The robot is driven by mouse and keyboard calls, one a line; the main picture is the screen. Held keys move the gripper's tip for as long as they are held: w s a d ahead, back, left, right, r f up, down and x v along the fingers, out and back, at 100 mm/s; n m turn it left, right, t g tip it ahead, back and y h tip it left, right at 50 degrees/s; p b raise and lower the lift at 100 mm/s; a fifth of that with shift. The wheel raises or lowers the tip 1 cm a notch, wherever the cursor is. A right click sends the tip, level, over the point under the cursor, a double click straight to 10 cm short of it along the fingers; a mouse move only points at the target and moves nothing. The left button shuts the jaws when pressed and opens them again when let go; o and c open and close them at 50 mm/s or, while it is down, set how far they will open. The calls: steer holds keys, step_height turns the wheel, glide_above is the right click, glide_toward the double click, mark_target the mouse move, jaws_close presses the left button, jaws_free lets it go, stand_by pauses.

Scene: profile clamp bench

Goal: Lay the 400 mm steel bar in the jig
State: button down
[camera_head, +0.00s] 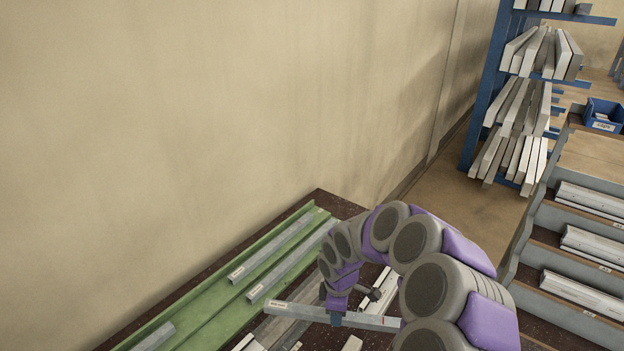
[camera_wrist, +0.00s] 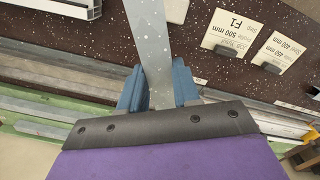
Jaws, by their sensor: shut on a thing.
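My gripper (camera_head: 337,318) is shut on a grey metal bar (camera_head: 290,310), above the dark speckled bench. The bar has a small label near its left end, too small to read, so I cannot tell its length. In the wrist view the blue fingers of my gripper (camera_wrist: 160,90) stand on both sides of the bar (camera_wrist: 148,35). Its far end is cut off by the picture edge. No part can be surely told as the jig. A green channelled fixture (camera_head: 205,309) lies left of my gripper with several labelled grey bars (camera_head: 290,263) on it.
Pale profiles lie near and beneath my arm. A stepped rack (camera_head: 570,275) of profiles stands at right. A blue shelf (camera_head: 487,90) stands behind; a wall closes the left.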

steer(key=w+d+r+m+b, duration=0.1)
steer(key=d+r+m, duration=0.4)
steer(key=m, duration=1)
steer(key=shift+d+m+b, duration=0.4)
steer(key=shift+d+b, duration=0.1)
steer(key=shift+d, duration=0.75)
